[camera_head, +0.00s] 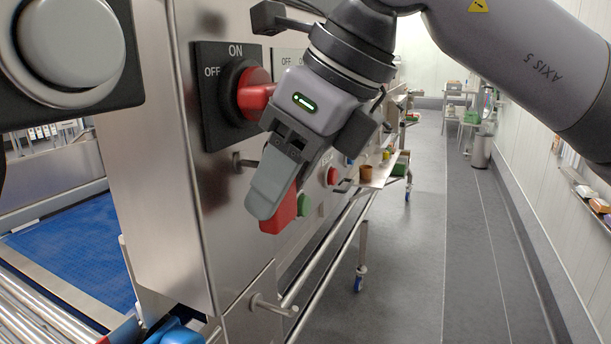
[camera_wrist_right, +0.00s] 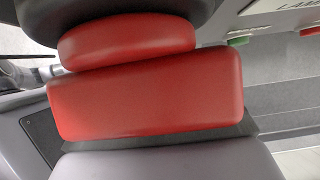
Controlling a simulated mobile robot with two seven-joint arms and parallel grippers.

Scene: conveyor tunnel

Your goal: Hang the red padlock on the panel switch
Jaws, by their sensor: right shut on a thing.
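The panel switch (camera_head: 251,92) has a black plate marked ON and OFF and a red handle, on the steel cabinet's side in the head view. My right gripper (camera_head: 272,192) points down in front of the panel, below and right of the switch. It is shut on the red padlock (camera_head: 282,214), mostly hidden behind its grey finger. In the right wrist view the padlock's red body (camera_wrist_right: 146,96) fills the middle. Above it a smaller red piece (camera_wrist_right: 125,40) looks like the switch handle; I cannot tell if they touch. I cannot make out the shackle. My left gripper is not in view.
A metal peg (camera_head: 240,160) sticks out below the switch. A green button (camera_head: 304,205) and a red button (camera_head: 332,176) sit farther along the panel. A steel rail (camera_head: 340,230) runs low beside the cabinet. The grey aisle floor (camera_head: 410,240) to the right is clear.

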